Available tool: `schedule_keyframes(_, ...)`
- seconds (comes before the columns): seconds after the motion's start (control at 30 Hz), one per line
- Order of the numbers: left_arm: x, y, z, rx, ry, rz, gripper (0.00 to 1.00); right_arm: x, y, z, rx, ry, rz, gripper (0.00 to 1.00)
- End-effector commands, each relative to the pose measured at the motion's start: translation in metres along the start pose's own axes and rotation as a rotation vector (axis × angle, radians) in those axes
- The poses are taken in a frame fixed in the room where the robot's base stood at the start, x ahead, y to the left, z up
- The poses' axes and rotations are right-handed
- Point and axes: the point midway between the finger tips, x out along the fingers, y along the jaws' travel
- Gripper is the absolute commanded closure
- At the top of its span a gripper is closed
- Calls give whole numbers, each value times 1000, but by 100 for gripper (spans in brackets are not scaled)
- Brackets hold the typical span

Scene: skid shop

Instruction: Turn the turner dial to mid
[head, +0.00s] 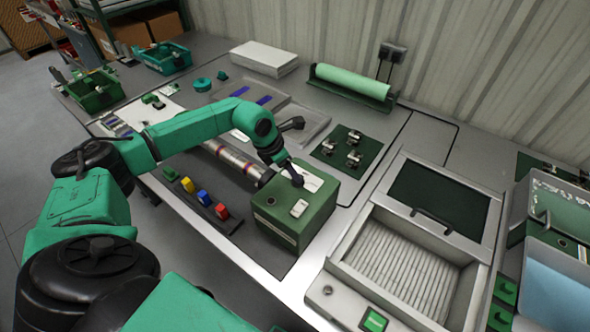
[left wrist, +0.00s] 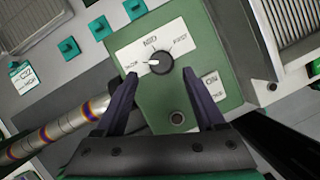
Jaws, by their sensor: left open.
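The turner is a green box (head: 272,222) on the bench in the head view, with a metal roller at its left side. In the left wrist view its green top (left wrist: 205,88) carries a white plate with a black round dial (left wrist: 160,61). The dial's white mark points left, towards a label that seems to read slow; mid is above and fast to the right. My left gripper (head: 296,180) is over the box and hides the dial in the head view. In the left wrist view its open fingers (left wrist: 160,75) stand either side of the dial, slightly below it in the picture. Contact cannot be told.
A rocker switch (head: 299,208) sits on the box near the gripper. The metal roller (head: 232,160) lies to its left and a rack of coloured blocks (head: 204,198) in front. A lidded grey machine (head: 405,262) stands to the right.

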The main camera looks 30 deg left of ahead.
Motion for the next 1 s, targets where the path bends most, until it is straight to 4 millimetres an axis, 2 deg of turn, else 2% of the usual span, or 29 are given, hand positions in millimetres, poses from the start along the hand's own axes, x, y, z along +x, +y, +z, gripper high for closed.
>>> schedule_keyframes(0.1,23,-1,1,-1,0,-3,28,-9,2,-7,0,10,3,50)
schedule_keyframes(0.2,36,-1,1,-1,0,-2,28,-10,4,-8,-1,12,5,50)
schedule_keyframes(0.47,41,-1,0,0,-1,-1,28,-10,7,-7,-1,11,10,50)
schedule_keyframes(0.5,41,-1,0,0,-1,-1,32,-10,7,-7,-1,11,10,50)
schedule_keyframes(0.67,41,-1,0,0,-2,-1,93,-10,7,-7,0,10,10,50)
schedule_keyframes(0.7,41,-1,0,0,-2,-1,100,-10,7,-7,0,10,10,50)
schedule_keyframes(1.0,42,0,0,21,-3,-10,100,-4,7,-6,0,9,9,50)
